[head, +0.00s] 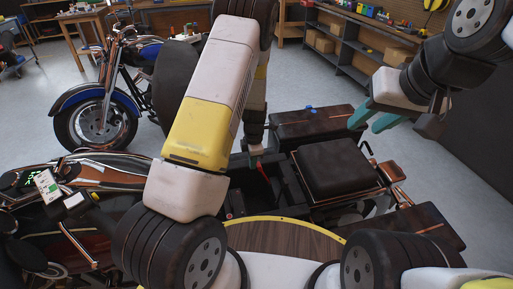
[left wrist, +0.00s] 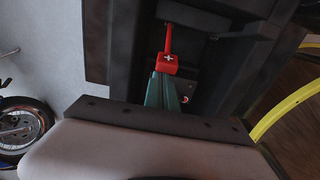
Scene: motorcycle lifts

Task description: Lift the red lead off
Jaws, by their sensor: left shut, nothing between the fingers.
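The red lead (left wrist: 168,44) shows in the left wrist view as a red cable ending in a red block with a white plus sign. In the head view a short red piece of the lead (head: 263,169) shows inside the dark open bay of the motorcycle. My left gripper (left wrist: 166,76) has its teal fingers together, with the tips right at the red block. I cannot tell whether they touch it; nothing is held between them. My left arm hides part of the bay in the head view. My right gripper (head: 367,121) is open and empty, above the floor at the right.
The motorcycle's dark seat (head: 335,165) stands right of the bay, with side cases (head: 305,122) around it. A small red ring (left wrist: 185,99) shows beside my left fingers. A blue motorcycle (head: 100,105) stands behind on the left. Shelves (head: 365,50) line the back wall.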

